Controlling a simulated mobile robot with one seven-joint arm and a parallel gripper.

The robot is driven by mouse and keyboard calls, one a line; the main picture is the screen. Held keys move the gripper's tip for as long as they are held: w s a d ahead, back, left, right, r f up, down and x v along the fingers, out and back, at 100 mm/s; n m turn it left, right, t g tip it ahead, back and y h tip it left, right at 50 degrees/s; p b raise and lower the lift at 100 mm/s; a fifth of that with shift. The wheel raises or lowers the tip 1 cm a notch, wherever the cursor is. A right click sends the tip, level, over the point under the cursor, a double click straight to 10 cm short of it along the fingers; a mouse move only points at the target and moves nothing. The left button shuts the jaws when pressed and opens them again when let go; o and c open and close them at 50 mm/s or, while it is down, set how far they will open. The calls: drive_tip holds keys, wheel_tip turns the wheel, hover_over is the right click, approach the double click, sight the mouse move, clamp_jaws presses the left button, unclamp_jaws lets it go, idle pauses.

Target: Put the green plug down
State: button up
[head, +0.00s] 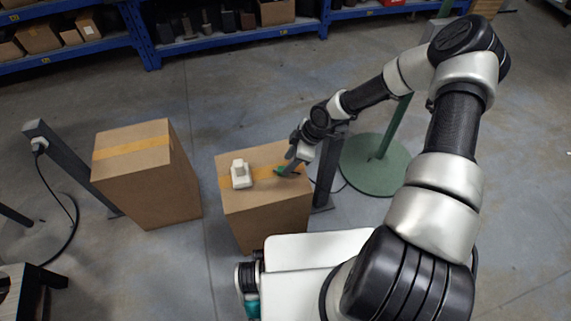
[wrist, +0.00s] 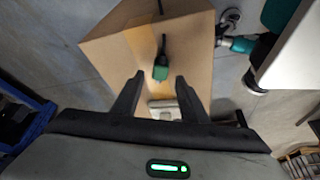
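The green plug (head: 281,170) lies on top of the near cardboard box (head: 265,205), to the right of the white socket piece. In the wrist view the green plug (wrist: 160,72) shows at the gap between my fingertips, with its dark cable running up and away across the box top. My gripper (head: 293,163) is just above the right part of the box top. In the wrist view my gripper (wrist: 159,79) has its fingers spread wide, with visible gaps on both sides of the plug.
A white socket piece (head: 241,174) sits on the near box. A taller cardboard box (head: 147,175) stands to the left. A green round stand base (head: 375,165) and post are behind my arm. Blue shelves (head: 150,45) line the back. Grey floor lies between.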

drive_tip(key=p+v, duration=0.1)
drive_tip(key=v, duration=0.7)
drive_tip(key=shift+p, duration=0.3)
drive_tip(key=shift+s+d+r, duration=0.1)
drive_tip(key=shift+r, duration=0.05)
